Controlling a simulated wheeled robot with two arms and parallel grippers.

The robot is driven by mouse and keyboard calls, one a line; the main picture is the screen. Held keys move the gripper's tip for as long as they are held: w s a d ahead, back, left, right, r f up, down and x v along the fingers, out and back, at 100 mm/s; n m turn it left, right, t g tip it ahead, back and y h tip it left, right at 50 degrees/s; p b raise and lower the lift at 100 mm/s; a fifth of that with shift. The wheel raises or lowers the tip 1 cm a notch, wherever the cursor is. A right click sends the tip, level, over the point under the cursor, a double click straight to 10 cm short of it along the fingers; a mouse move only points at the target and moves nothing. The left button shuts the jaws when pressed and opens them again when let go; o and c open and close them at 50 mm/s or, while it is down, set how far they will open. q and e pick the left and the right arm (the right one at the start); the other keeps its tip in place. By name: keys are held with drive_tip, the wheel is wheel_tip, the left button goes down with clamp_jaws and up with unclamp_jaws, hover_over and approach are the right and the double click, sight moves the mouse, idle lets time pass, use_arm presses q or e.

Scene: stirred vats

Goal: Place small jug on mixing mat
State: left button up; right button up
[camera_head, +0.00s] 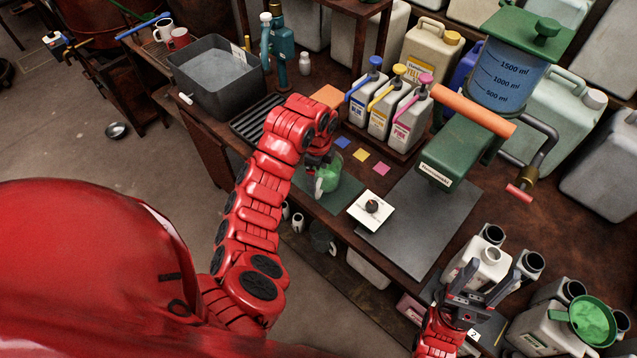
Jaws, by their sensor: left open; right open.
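A small greenish jug (328,178) with a pale edge appears at the dark green mat (345,197) in the middle of the bench. My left gripper (320,170) is open right at the jug; its fingers are mostly hidden behind my arm and against the jug. I cannot tell whether they touch it. Whether the jug rests on the mat or is slightly above it is also unclear. My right gripper (490,280) is open at the lower right, with its fingers in front of a white canister (487,262).
A white square plate with a dark knob (371,209) lies right of the green mat. A larger grey mat (415,225) lies beside it, under the green dispenser (455,155). Pump bottles (385,110), coloured cards (361,155) and a grey basin (210,80) stand behind. A green funnel (590,322) is lower right.

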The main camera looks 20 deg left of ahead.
use_arm(q)
wheel_tip(320, 180, up, 4)
drive_tip(key=shift+s+f+p, duration=0.15)
drive_tip(key=shift+f+p, duration=0.1)
drive_tip(key=shift+p, duration=0.2)
drive_tip(key=shift+f, duration=0.1)
